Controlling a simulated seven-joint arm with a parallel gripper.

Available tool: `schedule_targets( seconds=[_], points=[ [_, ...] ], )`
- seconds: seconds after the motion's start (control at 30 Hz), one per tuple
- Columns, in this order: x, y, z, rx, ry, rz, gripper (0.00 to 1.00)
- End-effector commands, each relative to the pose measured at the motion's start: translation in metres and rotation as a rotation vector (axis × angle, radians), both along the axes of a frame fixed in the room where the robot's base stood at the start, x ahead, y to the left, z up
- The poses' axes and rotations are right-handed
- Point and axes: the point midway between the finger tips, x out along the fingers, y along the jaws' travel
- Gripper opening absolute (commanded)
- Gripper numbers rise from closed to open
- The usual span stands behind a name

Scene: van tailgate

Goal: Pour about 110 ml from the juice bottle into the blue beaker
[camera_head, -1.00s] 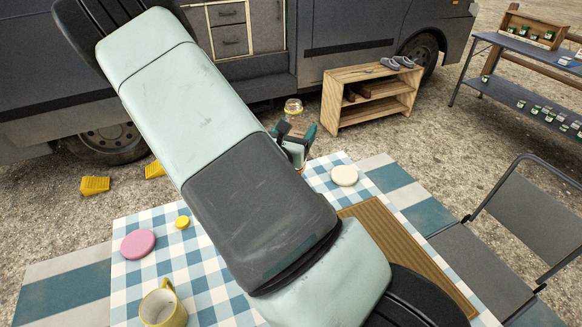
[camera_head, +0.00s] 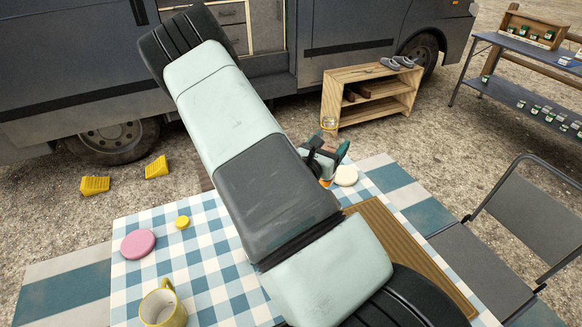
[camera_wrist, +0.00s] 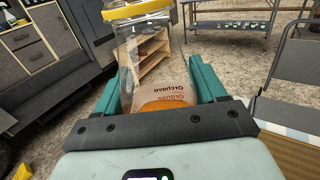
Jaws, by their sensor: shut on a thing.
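My gripper (camera_head: 325,158) is shut on the clear juice bottle (camera_head: 329,123), above the far edge of the checked cloth. In the wrist view the bottle (camera_wrist: 150,60) stands between the two green fingers of my gripper (camera_wrist: 162,85), looking about upright. It has a yellow ring at its top, lettering that reads Orchava Orange, and orange juice low down. I do not see the blue beaker in either view; my arm covers much of the table.
The checked cloth (camera_head: 205,265) holds a pink disc (camera_head: 138,244), a small yellow disc (camera_head: 182,222), a yellow-rimmed mug (camera_head: 163,307) and a pale disc (camera_head: 346,176) beside my gripper. A brown slatted mat (camera_head: 415,255) lies at the right. A grey chair (camera_head: 535,215) stands beyond it.

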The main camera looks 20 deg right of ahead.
Motion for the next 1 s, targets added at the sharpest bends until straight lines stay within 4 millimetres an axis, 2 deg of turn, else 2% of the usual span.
schedule_targets(
  seconds=[0.2, 0.4, 0.57, 1.0],
  points=[
    [0.0, 0.0, -0.047, -0.001, 0.003, 0.0, 0.29],
    [0.0, 0.0, -0.075, -0.001, -0.002, 0.001, 0.29],
    [0.0, 0.0, -0.083, 0.0, -0.002, 0.0, 0.29],
    [0.001, 0.001, -0.082, -0.017, 0.021, 0.001, 0.29]
  ],
)
